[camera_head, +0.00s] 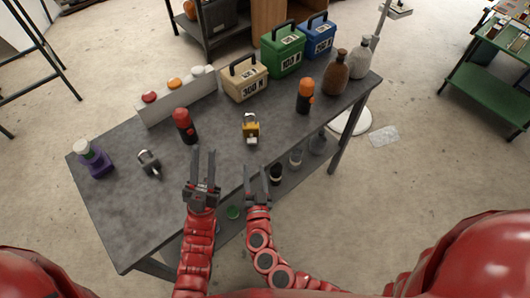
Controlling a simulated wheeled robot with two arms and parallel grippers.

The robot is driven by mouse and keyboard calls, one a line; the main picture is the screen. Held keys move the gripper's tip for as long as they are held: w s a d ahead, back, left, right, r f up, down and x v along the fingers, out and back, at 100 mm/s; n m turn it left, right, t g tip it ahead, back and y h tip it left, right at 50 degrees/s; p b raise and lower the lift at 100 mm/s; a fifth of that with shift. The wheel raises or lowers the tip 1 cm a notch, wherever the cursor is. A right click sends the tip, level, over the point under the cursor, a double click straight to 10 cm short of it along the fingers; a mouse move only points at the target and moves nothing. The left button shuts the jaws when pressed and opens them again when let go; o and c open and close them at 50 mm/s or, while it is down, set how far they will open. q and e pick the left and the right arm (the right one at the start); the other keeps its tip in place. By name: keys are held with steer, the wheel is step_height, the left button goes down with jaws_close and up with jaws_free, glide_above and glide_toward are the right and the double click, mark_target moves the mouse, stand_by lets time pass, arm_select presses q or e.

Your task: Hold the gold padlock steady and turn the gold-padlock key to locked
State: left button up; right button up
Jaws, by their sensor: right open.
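The gold padlock (251,128) lies on the grey table near its front edge, right of the middle, with its shackle toward the back. A small pale piece shows at its near end; I cannot tell whether it is the key or which way it is turned. My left gripper (204,163) is open and empty, in front of the padlock and to its left. My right gripper (258,174) is open and empty, in front of the padlock near the table's front edge. Neither gripper touches the padlock.
A silver padlock (149,162) and a purple bottle (95,160) are on the left. A red-and-black bottle (185,126) and an orange-topped bottle (305,96) flank the gold padlock. Behind stand a button panel (180,102) and tan (244,80), green (283,52) and blue (319,38) boxes.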

arm_select(q)
steer(key=w+d+f+g+y, duration=0.1)
steer(key=w+d+f+g, duration=0.55)
steer(key=d, duration=0.35)
steer(key=w+d+f+g+y, duration=0.2)
steer(key=w+d+f+g, duration=0.4)
steer(key=d, duration=0.5)
steer(key=n+g+y, duration=0.2)
steer(key=n+y, duration=0.9)
steer(key=y, duration=0.3)
glide_toward(255, 122)
steer(key=x, duration=1)
steer(key=shift+w, duration=0.3)
jaws_close()
